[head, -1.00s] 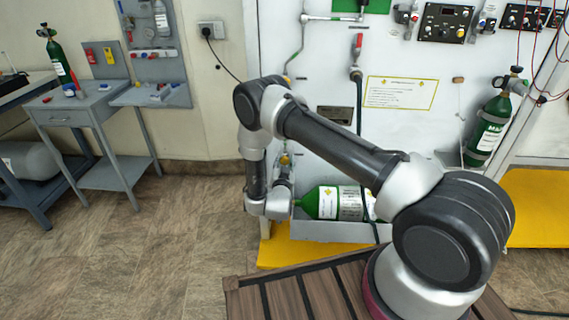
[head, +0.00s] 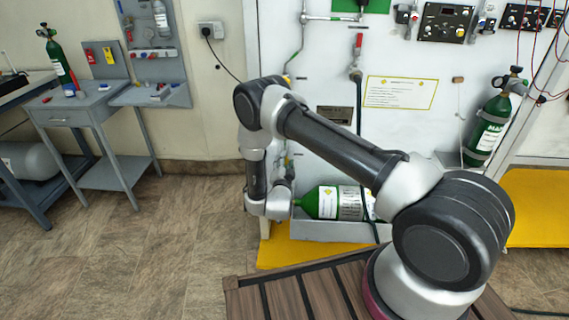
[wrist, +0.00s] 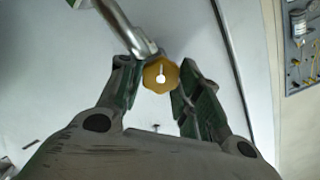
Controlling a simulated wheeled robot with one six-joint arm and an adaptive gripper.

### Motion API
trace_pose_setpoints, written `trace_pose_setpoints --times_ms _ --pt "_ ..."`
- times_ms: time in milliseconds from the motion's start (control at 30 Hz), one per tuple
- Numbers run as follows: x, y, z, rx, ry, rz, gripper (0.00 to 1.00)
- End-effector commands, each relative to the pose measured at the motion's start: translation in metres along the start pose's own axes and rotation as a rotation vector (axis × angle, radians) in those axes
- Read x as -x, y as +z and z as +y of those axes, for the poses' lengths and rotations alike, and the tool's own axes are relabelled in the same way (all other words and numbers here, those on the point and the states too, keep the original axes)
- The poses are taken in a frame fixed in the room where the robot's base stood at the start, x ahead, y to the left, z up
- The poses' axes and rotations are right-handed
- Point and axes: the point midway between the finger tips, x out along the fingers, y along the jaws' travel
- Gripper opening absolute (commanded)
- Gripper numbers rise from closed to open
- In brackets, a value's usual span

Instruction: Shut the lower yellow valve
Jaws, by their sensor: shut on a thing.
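The yellow valve knob (wrist: 161,77) shows in the wrist view as a small lobed disc with a pale slot in its middle. It sits at the end of a metal pipe (wrist: 122,30). My gripper (wrist: 158,80) has one finger on each side of the knob and is shut on it. In the head view my gripper (head: 287,172) is at the panel's lower left, above the left end of a lying green cylinder (head: 322,202).
The white panel (head: 400,125) stands right behind the knob. A red-handled valve (head: 357,45) with a dark hose is higher up to the right. The green cylinder lies in a grey tray (head: 330,232). A grey side table (head: 85,105) stands at the left; the floor between is clear.

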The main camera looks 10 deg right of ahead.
Motion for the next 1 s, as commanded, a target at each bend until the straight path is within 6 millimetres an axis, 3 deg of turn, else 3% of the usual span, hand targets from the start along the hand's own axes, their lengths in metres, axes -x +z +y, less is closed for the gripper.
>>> trace_pose_setpoints --times_ms 300,767,800,900,1000 --pt "0.0003 0.0000 0.0010 -0.099 0.001 0.000 0.10" --pt "0.0005 0.0000 0.0012 -0.112 0.002 0.000 0.10" --pt "0.0005 0.0000 0.0012 -0.111 0.002 0.000 0.40" --pt "0.0004 0.0000 0.0011 -0.111 0.001 0.000 0.56" --pt "0.0003 0.0001 0.0009 -0.112 0.001 0.000 0.56"
